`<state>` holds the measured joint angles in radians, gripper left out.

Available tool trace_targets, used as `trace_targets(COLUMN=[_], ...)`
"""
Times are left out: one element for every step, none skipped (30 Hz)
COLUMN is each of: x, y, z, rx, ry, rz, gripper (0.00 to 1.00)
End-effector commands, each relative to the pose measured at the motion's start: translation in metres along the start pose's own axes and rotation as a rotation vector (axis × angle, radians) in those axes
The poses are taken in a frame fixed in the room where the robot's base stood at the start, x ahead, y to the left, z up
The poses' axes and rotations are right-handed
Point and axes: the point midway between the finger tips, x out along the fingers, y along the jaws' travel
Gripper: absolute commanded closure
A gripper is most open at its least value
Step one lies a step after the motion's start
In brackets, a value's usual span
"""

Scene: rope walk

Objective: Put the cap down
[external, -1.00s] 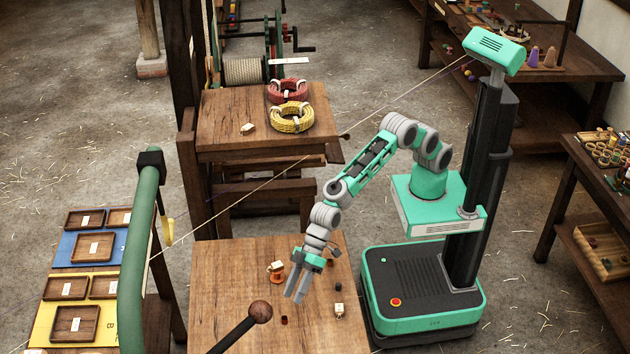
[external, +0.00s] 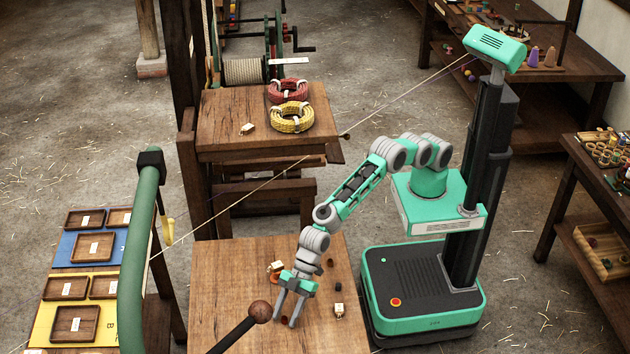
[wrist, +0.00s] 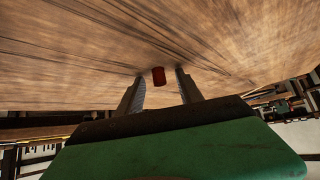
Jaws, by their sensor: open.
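A small dark red piece, which looks like the cap (external: 284,320), stands on the near wooden table (external: 220,290). In the wrist view the cap (wrist: 158,77) shows between and just beyond my two fingertips, with a gap on either side. My gripper (external: 287,321) is open, points down and is low over the table at the cap. It holds nothing. The wrist view also shows both of its fingers apart (wrist: 160,80).
An orange-and-white item (external: 275,268) lies behind my gripper. A small pale tagged piece (external: 339,311) and a dark piece (external: 330,262) lie to the right. A dark rod with a round knob (external: 260,311) reaches in at the front left.

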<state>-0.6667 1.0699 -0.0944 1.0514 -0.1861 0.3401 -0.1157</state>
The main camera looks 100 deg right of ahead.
Motion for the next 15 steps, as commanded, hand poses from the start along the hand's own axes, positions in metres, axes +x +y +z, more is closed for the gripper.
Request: trace_targets(x=[-0.0004, -0.0004, -0.0004, -0.0005, -0.0005, -0.0005, -0.0005, -0.0005, -0.0006, -0.0006, -0.0006, -0.0007, -0.0007, -0.0007, -0.0007], y=[0.0001, 0.0001, 0.0001, 0.0002, 0.0002, 0.0002, 0.0002, 0.0002, 0.0002, 0.0003, 0.0003, 0.0003, 0.0003, 0.0003, 0.0003], z=[-0.0004, -0.0004, -0.0003, -0.0003, -0.0003, -0.0002, -0.0003, -0.0002, -0.0002, -0.0002, -0.0003, -0.0003, -0.0003, -0.0003, -0.0003], rx=[0.0, 0.0, 0.0, 0.0, 0.0, 0.0, 0.0, 0.0, 0.0, 0.0, 0.0, 0.001, 0.001, 0.001, 0.001], ry=[0.001, 0.001, 0.001, 0.001, 0.0, 0.0, 0.0, 0.0, 0.0, 0.0, 0.0, 0.001, 0.0, 0.0, 0.0], rz=[0.0, 0.0, 0.0, 0.0, 0.0, 0.0, 0.0, 0.0, 0.0, 0.0, 0.0, 0.0, 0.0, 0.0, 0.0], gripper=[0.57, 0.57, 0.57, 0.59, 0.61, 0.64, 0.67, 0.69, 0.72, 0.75, 0.77, 0.81, 0.83, 0.86, 0.89])
